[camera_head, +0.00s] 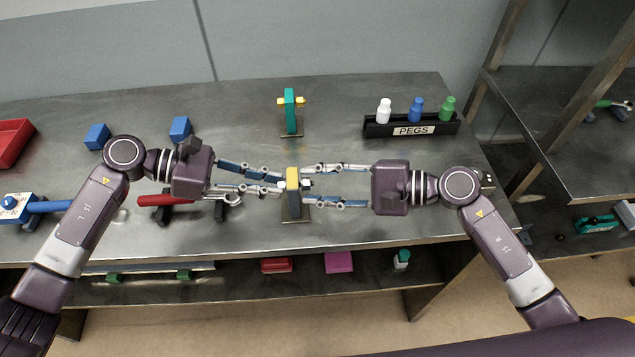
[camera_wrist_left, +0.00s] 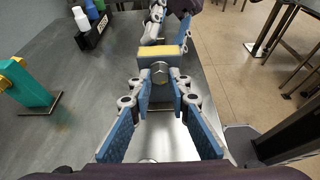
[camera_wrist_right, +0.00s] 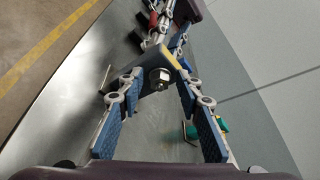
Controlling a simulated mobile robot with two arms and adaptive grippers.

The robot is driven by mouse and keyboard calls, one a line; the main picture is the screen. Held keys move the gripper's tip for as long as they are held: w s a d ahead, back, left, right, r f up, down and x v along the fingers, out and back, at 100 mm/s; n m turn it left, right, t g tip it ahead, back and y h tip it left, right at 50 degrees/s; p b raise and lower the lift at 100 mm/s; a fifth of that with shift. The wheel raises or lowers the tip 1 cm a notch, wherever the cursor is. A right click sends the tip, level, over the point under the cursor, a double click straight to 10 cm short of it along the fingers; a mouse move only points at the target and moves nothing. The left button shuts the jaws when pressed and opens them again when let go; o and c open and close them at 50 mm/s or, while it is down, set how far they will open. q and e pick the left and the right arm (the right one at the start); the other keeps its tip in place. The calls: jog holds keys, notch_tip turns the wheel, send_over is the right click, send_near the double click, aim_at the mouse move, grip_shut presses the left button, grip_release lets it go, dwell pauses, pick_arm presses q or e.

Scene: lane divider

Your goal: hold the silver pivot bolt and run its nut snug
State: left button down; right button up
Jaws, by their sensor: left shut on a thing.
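A grey upright post with a yellow top (camera_head: 292,172) stands on a flat plate on the bench, and the silver pivot bolt passes through it. The bolt's head (camera_wrist_left: 160,70) faces my left gripper (camera_head: 284,183), whose fingers are closed on it from the left side.
A teal post with yellow pins (camera_head: 290,112) stands behind. Blue blocks (camera_head: 180,128), a red-handled tool (camera_head: 165,199) and a red tray (camera_head: 12,142) lie left. The bench's front edge is close.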

grip_shut()
